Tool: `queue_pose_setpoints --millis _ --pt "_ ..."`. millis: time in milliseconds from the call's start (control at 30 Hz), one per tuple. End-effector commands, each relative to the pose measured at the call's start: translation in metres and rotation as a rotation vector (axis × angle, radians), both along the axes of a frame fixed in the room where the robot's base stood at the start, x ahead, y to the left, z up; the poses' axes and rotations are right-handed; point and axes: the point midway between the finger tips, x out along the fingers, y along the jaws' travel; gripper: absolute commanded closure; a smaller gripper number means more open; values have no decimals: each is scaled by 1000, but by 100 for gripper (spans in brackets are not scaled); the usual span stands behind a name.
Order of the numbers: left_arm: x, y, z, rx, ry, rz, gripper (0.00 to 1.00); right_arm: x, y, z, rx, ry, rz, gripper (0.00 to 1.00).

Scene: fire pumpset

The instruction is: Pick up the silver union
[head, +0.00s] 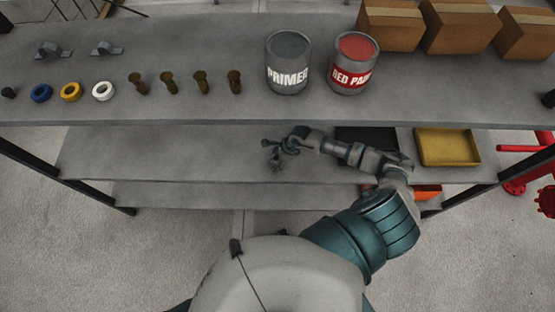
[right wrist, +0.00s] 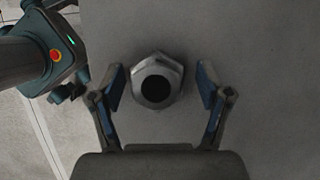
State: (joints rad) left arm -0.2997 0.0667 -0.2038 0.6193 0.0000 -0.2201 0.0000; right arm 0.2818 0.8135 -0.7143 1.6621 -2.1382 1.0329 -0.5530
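The silver union (right wrist: 158,82) shows in the right wrist view as a hexagonal metal piece with a dark round hole, on a grey surface. My right gripper (right wrist: 160,78) is open, with one finger on each side of the union and a gap on both sides. In the head view my right gripper (head: 273,153) is over the lower shelf, below the top shelf's front edge. I cannot make out the union clearly there. My left gripper is not seen in the head view.
The top shelf (head: 190,108) holds rings, brown bolts, a primer can (head: 288,62), a red paint can (head: 353,62) and cardboard boxes (head: 460,25). A black tray (head: 366,136) and a yellow tray (head: 447,147) are on the lower shelf (head: 180,155), right of the gripper.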

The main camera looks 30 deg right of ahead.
Motion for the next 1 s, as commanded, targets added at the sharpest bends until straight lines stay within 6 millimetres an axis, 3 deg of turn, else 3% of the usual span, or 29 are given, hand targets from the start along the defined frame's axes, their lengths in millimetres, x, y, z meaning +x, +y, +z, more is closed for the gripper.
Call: queue_pose_setpoints --millis 33,300,667,967,1000 --pt "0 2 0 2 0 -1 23 0 1 0 0 0 1 33" --pt "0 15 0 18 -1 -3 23 0 -2 -1 4 1 0 100" --pt "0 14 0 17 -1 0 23 1 -3 3 4 -1 -1 100" --pt "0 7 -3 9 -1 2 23 1 -1 37 1 -4 1 100" --pt "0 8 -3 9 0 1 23 -9 -5 36 -1 1 1 100"
